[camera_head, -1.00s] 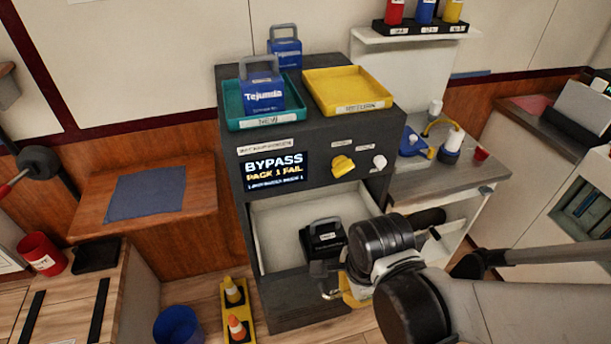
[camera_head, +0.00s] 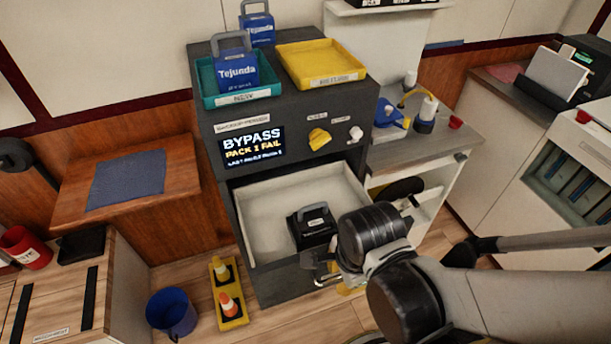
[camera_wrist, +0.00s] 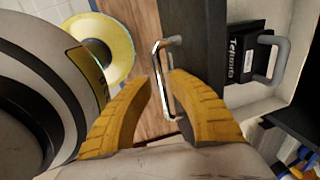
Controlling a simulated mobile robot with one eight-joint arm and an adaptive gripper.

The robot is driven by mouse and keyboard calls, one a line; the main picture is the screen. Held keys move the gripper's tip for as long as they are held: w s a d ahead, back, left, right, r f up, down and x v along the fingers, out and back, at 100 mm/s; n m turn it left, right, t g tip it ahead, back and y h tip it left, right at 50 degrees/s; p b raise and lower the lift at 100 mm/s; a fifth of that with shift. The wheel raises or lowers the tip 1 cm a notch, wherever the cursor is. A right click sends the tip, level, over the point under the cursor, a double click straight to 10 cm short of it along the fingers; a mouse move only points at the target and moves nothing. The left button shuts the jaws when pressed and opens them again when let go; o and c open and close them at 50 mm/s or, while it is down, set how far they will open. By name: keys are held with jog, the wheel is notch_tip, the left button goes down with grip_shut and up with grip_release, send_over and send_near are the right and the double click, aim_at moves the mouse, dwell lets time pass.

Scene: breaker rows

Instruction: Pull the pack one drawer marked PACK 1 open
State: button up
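The drawer (camera_head: 262,215) in the dark cabinet stands well out, with its pale inside showing. A black pack (camera_head: 312,232) with a grey handle sits in it; the wrist view shows this pack (camera_wrist: 244,55) at the right. I cannot read a PACK 1 mark on the drawer front (camera_wrist: 190,35). A metal loop handle (camera_wrist: 163,60) is on that front. In the head view my arm partly hides the gripper and the front's right side.
The cabinet carries a screen (camera_head: 252,146) reading BYPASS, a yellow knob (camera_head: 319,138), a teal tray (camera_head: 208,80) with a blue pack, and a yellow tray (camera_head: 320,62). A blue bucket (camera_head: 172,313) and a yellow cone stand (camera_head: 229,292) are on the floor at left.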

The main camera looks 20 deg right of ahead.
notch_tip(320, 180, up, 12)
jog(key=s, duration=0.2)
jog(key=shift+s, duration=0.2)
dwell(0.7)
jog(key=shift+w+f, duration=0.1)
dwell(0.4)
jog(key=w+r+n+t, duration=0.4)
jog(key=w+n, duration=0.7)
jog(key=n, duration=0.7)
jog(key=shift+d+r+t, duration=0.3)
jog(key=shift+t, duration=0.2)
